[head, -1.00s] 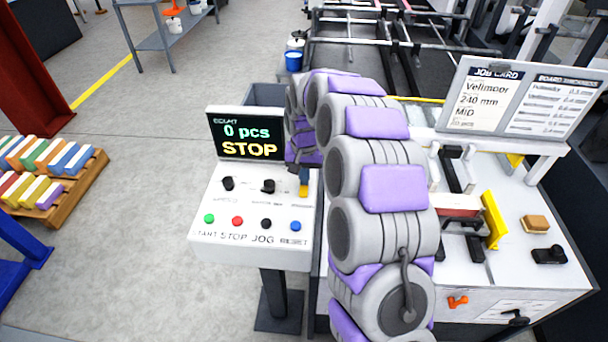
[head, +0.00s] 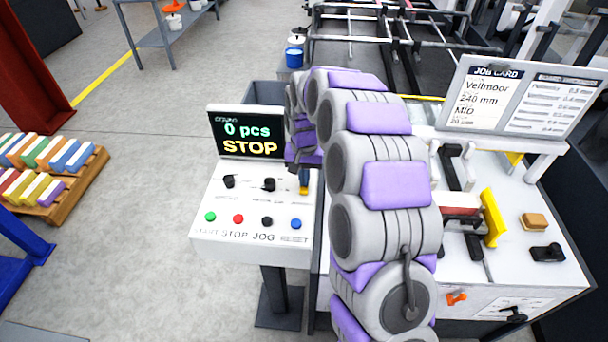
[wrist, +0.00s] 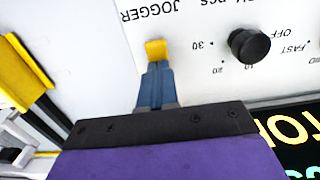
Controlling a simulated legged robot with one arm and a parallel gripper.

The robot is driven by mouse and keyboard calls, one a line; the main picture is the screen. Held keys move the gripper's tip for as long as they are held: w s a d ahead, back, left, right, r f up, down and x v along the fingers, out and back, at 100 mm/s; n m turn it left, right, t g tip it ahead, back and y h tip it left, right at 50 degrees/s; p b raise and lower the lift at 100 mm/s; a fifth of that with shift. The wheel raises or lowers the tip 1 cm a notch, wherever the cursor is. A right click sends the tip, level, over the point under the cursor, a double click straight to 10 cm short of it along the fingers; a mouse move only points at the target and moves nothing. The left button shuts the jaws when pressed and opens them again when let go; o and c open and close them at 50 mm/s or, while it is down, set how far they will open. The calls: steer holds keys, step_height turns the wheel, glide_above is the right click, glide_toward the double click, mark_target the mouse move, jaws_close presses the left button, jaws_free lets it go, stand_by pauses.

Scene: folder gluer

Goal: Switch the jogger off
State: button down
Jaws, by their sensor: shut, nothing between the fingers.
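The control box (head: 252,243) carries a panel with two black knobs, a row of buttons and a display reading "0 pcs STOP". In the wrist view the panel is upside down, and its JOGGER label (wrist: 172,12) shows just beyond my fingertips. In the head view my gripper (head: 304,184) is over the panel's right side.
A black knob (wrist: 249,46) with numbers around it is close beside my fingertips; it also shows in the head view (head: 269,184). Green (head: 210,216), red (head: 238,218), black and blue (head: 296,224) buttons line the panel front. A job card (head: 487,97) stands right.

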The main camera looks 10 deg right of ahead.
step_height(320, 180, up, 14)
steer(key=w+p, duration=0.2)
steer(key=p, duration=0.2)
steer(key=shift+w+d+f, duration=0.2)
steer(key=shift+w+d, duration=0.1)
steer(key=shift+d, duration=0.15)
